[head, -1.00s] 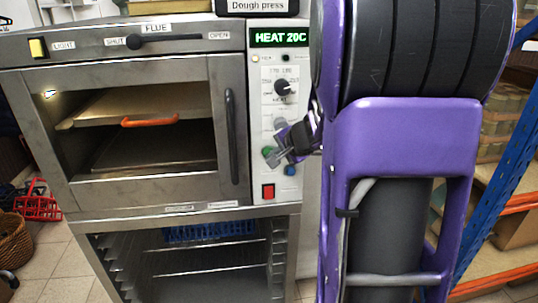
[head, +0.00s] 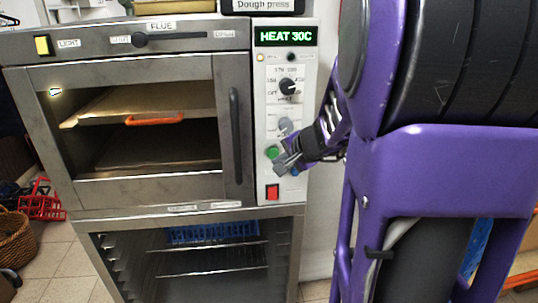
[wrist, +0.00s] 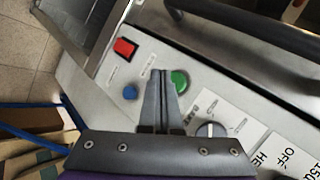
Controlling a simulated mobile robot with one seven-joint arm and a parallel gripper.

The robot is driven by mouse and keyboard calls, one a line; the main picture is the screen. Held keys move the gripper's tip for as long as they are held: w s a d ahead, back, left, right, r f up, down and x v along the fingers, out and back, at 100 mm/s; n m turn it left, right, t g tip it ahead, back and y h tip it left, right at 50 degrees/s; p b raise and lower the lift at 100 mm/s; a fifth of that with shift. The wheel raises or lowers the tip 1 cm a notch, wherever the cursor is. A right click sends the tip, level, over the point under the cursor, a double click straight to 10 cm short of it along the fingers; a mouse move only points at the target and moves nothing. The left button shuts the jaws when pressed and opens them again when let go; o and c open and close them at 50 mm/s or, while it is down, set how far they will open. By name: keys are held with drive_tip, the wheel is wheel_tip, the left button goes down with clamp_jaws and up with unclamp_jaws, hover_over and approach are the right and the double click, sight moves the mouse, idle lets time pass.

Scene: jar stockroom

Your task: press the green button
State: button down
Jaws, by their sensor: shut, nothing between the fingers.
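The green button (head: 272,153) is on the oven's white control panel, above the red switch and left of my gripper in the head view. It also shows as a round green cap in the wrist view (wrist: 179,81), just right of my fingertips. My gripper (wrist: 160,74) is shut and empty, its fingertips between the green button and a blue button (wrist: 130,92). In the head view my gripper (head: 279,166) is in front of the panel, just below the green button. I cannot tell whether the fingertips touch the panel.
A red switch (head: 272,192) is at the panel's lower end. A knob (head: 288,87) sits higher, under the display (head: 286,37) reading HEAT 30C. The oven door (head: 135,130) with its dark vertical handle (head: 235,135) is left of the panel. A blue crate (head: 212,232) is below.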

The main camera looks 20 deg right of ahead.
drive_tip(key=s, duration=0.2)
drive_tip(key=s+a, duration=0.1)
drive_tip(key=shift+s, duration=0.35)
idle(0.4)
